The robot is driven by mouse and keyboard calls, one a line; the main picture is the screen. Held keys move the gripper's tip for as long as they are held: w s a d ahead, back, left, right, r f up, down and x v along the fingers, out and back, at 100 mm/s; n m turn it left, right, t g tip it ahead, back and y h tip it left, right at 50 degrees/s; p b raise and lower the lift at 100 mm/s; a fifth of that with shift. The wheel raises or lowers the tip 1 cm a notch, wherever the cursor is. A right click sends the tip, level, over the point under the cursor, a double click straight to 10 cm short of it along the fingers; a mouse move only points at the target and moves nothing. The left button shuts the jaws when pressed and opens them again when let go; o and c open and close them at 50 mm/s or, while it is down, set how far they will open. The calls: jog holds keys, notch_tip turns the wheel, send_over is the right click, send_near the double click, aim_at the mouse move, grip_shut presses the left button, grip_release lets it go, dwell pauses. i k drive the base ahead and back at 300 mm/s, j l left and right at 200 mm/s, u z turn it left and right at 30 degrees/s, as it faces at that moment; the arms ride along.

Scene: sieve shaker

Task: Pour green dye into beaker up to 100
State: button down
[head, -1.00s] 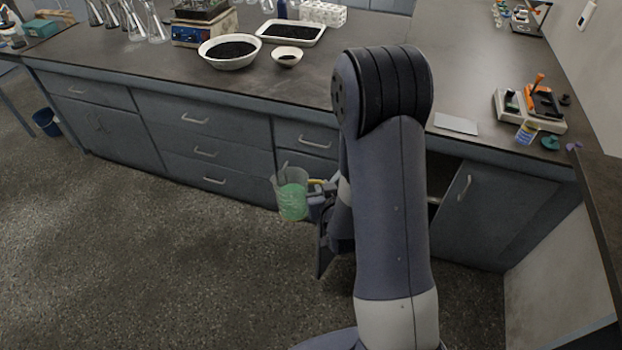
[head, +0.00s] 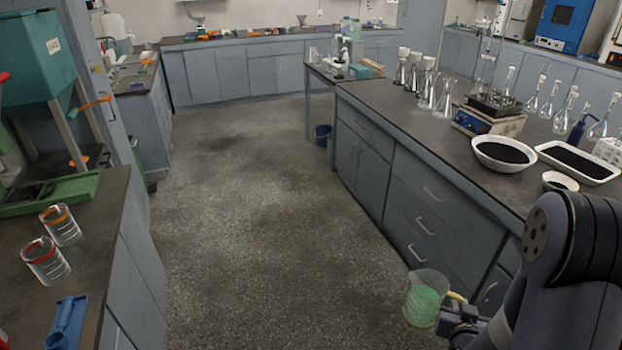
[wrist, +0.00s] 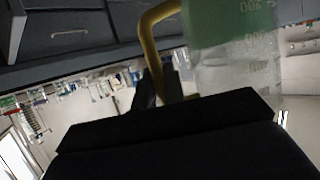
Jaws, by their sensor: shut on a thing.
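My gripper (head: 458,310) is at the lower right of the head view, shut on the yellow handle of a clear graduated jug (head: 425,300). The jug holds green liquid and looks about upright, over the floor beside the right bench. In the wrist view the yellow handle (wrist: 150,35) is between my fingers, and the jug (wrist: 235,50) shows green liquid and white marks. Two clear beakers stand on the left counter, one with an orange band (head: 60,225) and one with a red band (head: 45,262). Both look empty.
The left counter (head: 105,240) also carries a green machine (head: 45,75) and a blue object (head: 68,322). The right bench (head: 400,105) holds several flasks, a hot plate (head: 488,122) and a bowl of dark material (head: 502,152). The floor (head: 250,200) between them is open.

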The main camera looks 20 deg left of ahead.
aim_at(47, 262)
jog(key=i+j+u, duration=0.1)
jog(key=u, duration=1.85)
jog(key=i+l+u, duration=0.1)
jog(key=u, duration=0.25)
jog(key=l+u, duration=0.3)
jog(key=i+l+u, duration=0.1)
jog(key=u, duration=0.25)
jog(key=i+l+u, duration=0.1)
jog(key=l+u, duration=0.95)
jog(key=l, duration=0.65)
jog(key=k+l+u, duration=0.1)
jog(key=l, duration=0.65)
